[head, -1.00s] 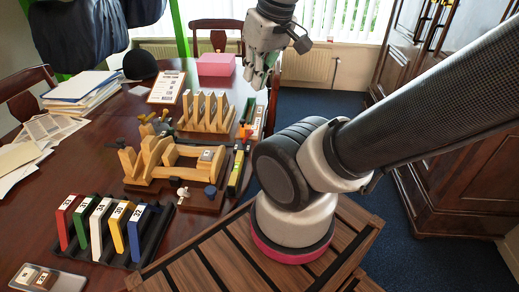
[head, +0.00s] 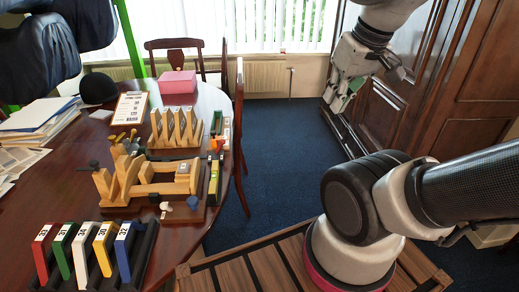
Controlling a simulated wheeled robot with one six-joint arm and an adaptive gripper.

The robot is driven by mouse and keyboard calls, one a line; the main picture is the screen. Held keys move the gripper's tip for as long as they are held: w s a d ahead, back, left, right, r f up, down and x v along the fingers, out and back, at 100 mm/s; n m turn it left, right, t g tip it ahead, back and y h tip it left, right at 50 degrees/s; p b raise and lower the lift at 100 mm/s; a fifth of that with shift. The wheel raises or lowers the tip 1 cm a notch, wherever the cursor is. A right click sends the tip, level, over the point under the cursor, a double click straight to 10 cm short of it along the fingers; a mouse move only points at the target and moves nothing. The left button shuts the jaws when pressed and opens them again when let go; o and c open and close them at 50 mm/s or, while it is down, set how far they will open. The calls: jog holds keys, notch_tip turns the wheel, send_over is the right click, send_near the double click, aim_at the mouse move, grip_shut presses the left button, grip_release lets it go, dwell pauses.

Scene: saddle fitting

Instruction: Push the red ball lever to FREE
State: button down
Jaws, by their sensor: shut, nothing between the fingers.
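My gripper (head: 342,92) is at the upper right, shut and empty. It hangs over the floor in front of the dark wooden cabinet, well to the right of the table and touching nothing on it. A wooden fixture (head: 150,188) stands on the table, with a pale block on its right end. A dark knob (head: 93,165) is at its left, and a white knob (head: 166,207) and a blue knob (head: 193,203) are at its front right. I cannot make out a red ball lever or a FREE mark.
A black rack holds numbered bars, including a red one (head: 46,254) and a blue one (head: 123,250). A yellow level (head: 213,180) lies right of the fixture. Behind are a rack of wooden wedges (head: 176,130) and a pink box (head: 178,82). Blue carpet (head: 285,150) right of the table is clear.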

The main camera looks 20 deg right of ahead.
jog(key=shift+s+d, duration=0.25)
jog(key=shift+d, duration=0.05)
jog(key=w+a+f+m+g+y, duration=0.4)
jog(key=w+a+f+m+y, duration=0.45)
jog(key=f+m, duration=0.4)
jog(key=w+d+f+m+t+y, duration=0.1)
jog(key=w+d+f+m+t, duration=0.2)
jog(key=w+f+m+t, duration=0.5)
jog(key=w+f+m, duration=0.6)
jog(key=f+m, duration=0.1)
jog(key=m, duration=0.1)
jog(key=shift+w+d+f+y, duration=0.15)
jog(key=shift+w+f+y, duration=0.15)
jog(key=shift+w+y, duration=0.1)
